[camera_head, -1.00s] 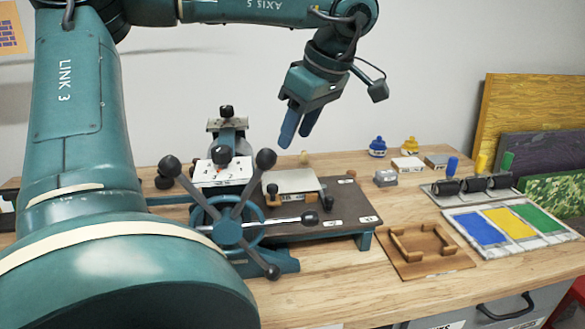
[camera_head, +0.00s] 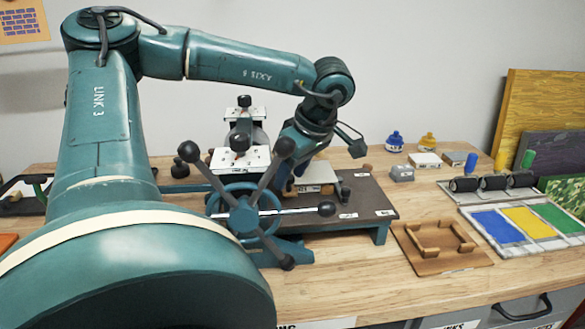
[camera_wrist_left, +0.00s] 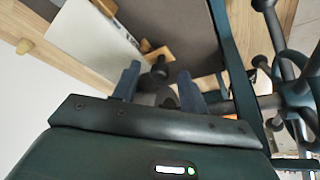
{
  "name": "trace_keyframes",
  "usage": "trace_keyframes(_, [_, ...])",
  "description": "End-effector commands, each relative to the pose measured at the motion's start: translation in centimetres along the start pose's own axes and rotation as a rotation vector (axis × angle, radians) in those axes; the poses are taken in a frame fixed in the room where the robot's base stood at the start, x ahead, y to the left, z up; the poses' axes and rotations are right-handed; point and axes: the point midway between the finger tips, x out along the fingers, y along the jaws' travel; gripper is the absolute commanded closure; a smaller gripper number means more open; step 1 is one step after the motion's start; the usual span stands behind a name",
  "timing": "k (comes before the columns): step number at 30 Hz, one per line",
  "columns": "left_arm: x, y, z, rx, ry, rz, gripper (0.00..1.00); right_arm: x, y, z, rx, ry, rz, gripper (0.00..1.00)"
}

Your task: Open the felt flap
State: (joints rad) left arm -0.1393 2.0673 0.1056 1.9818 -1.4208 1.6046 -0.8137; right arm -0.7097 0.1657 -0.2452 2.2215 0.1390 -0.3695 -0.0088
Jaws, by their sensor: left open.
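A press with a teal star wheel (camera_head: 243,215) stands on the bench, with a dark grey bed (camera_head: 370,198) behind and right of the wheel. A pale flat panel (camera_head: 318,173) lies on the bed; it may be the felt flap, though I cannot tell for certain. It also shows in the left wrist view (camera_wrist_left: 92,35), with a wooden piece and a black knob (camera_wrist_left: 159,68) near its edge. My left gripper (camera_head: 300,165) is low over the panel, its fingertips mostly hidden in the head view. In the wrist view its blue fingers (camera_wrist_left: 160,78) are apart, with the knob showing between them.
The wheel's spokes with black balls stand close in front of my left gripper. To the right are a wooden corner frame (camera_head: 441,247), a colour tray (camera_head: 490,212), rollers (camera_head: 492,183) and small ink pots (camera_head: 395,141). Bare bench lies at the front.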

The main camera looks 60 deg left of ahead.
Motion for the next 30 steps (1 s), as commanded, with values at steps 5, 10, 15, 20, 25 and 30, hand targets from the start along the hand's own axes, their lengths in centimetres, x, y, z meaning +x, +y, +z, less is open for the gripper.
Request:
trace_keyframes(5, [-0.02, 0.0, 0.0, 0.0, 0.0, 0.0, 0.63, -0.02, 0.02, 0.0, 0.0, 0.0, 0.0, 0.35])
trace_keyframes(10, [-0.04, 0.0, -0.01, 0.0, 0.0, 0.0, 0.77, -0.02, 0.03, 0.01, 0.0, 0.0, 0.001, 0.35])
trace_keyframes(15, [-0.05, -0.01, -0.01, 0.0, 0.0, 0.0, 0.91, -0.03, 0.03, 0.03, 0.0, -0.001, 0.001, 0.35])
trace_keyframes(20, [-0.05, -0.01, -0.01, 0.0, 0.001, -0.001, 1.0, -0.03, 0.04, 0.05, 0.0, -0.002, 0.001, 0.35])
trace_keyframes(25, [-0.06, -0.02, -0.01, 0.001, 0.001, -0.001, 1.0, -0.04, 0.04, 0.07, 0.0, -0.003, 0.001, 0.35])
trace_keyframes(30, [-0.19, 0.01, -0.09, 0.002, -0.003, -0.004, 1.0, -0.12, 0.0, -0.07, 0.0, -0.004, 0.001, 0.35])
